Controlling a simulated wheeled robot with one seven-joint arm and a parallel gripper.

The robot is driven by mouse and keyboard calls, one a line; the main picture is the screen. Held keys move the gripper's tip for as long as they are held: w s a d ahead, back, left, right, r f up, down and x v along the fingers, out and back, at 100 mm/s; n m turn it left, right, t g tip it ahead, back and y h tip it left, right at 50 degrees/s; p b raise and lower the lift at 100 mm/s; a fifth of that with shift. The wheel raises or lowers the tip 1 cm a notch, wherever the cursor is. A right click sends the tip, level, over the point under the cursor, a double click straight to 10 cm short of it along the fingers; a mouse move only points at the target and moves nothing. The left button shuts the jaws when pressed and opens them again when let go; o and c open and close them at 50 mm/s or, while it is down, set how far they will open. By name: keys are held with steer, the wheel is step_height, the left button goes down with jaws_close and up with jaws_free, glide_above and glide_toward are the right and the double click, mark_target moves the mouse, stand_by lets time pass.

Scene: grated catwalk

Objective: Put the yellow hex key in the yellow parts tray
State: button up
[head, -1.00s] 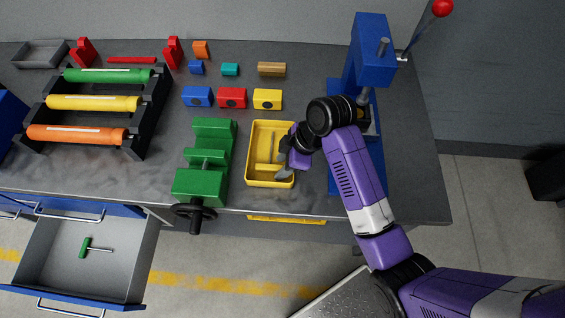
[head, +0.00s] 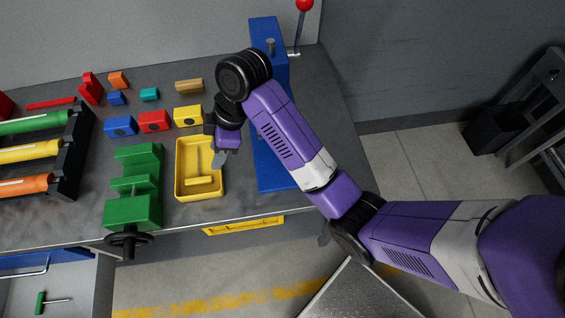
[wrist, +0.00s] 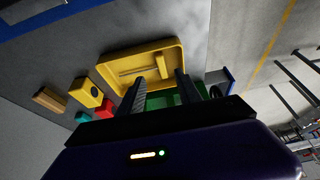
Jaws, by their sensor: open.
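The yellow parts tray (head: 178,180) sits on the bench between the green vise and the blue press. The yellow hex key (head: 198,180) lies inside it, its T-handle toward the tray's front and its shaft toward the back. The wrist view also shows the tray (wrist: 172,46) and the key's handle (wrist: 161,66) on its floor. My gripper (head: 220,158) is open and empty, above the tray's right side and apart from the key. Its two fingers (wrist: 159,86) stand spread in the wrist view, with the tray beyond them.
The green vise (head: 135,198) stands left of the tray. The blue press (head: 270,150) stands close on the right, behind my arm. Coloured blocks (head: 155,121) sit behind. An open drawer at front left holds a green T-handled key (head: 41,302).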

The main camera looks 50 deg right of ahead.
steer(key=s+a+f, duration=0.1)
steer(key=s+a+f+m+t, duration=0.1)
steer(key=f, duration=0.1)
steer(key=s+a+f+m, duration=0.1)
steer(key=f, duration=0.1)
steer(key=shift+f+t, duration=0.1)
steer(key=shift+t, duration=0.2)
steer(key=s+f+m, duration=0.1)
steer(key=s+a+f+m+t, duration=0.1)
steer(key=s+f, duration=0.1)
steer(key=shift+s+t, duration=0.15)
steer(key=shift+t, duration=0.15)
steer(key=s+d+r+m+t+h, duration=0.2)
steer(key=s+m+t, duration=0.1)
steer(key=s, duration=0.7)
steer(key=s+d+r+m+t+h, duration=0.1)
steer(key=s+d+r+m+t, duration=0.2)
steer(key=s, duration=0.7)
steer(key=s+d+r+t, duration=0.2)
steer(key=s+r, duration=0.5)
steer(key=r, duration=0.4)
steer(key=shift+s+r+m+t+h, duration=0.3)
steer(key=shift+m+t+h, duration=0.1)
steer(key=shift+t, duration=0.1)
steer(key=shift+f, duration=0.1)
